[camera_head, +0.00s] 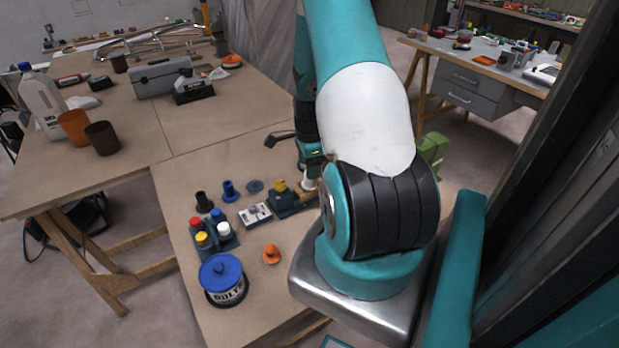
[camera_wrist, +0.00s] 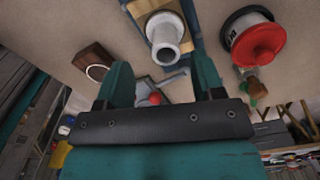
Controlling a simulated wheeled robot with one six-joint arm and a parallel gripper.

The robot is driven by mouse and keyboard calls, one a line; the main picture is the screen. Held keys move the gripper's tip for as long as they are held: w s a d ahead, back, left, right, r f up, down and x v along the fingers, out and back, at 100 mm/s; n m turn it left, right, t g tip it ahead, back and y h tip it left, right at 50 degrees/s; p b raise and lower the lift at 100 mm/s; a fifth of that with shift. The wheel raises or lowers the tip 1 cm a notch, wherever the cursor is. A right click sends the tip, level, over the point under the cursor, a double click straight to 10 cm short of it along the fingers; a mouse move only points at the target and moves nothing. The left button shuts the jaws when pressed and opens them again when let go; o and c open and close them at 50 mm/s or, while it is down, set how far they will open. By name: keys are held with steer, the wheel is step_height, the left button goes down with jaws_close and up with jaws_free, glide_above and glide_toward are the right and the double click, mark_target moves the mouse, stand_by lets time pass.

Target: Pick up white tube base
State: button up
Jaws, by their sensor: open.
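The white tube base (camera_wrist: 165,36) is a white tube with a wider flange, on a light wooden block in the wrist view. It lies just beyond my gripper (camera_wrist: 163,74), roughly centred between the two teal fingers. The fingers are apart with nothing held, and the tube appears apart from them. In the head view a white piece (camera_head: 309,183), likely the same tube base, shows at the left edge of my arm, partly hidden. My gripper is mostly hidden behind the arm there.
A red-lidded jar (camera_wrist: 259,42) and a brown block (camera_wrist: 93,62) flank the tube. In the head view, a yellow-topped part (camera_head: 280,186), a grey switch box (camera_head: 255,215), an orange cone (camera_head: 271,255) and a blue-lidded bolt jar (camera_head: 222,279) stand to the left.

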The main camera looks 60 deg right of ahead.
mark_target(307, 184)
steer(key=shift+w+d+f+p, duration=0.15)
steer(key=shift+f+p, duration=0.3)
steer(key=shift+f, duration=0.95)
steer(key=shift+w+d+f+p, duration=0.1)
steer(key=shift+f+p, duration=0.35)
steer(key=shift+f, duration=0.95)
steer(key=c, duration=1)
steer(key=shift+r, duration=0.1)
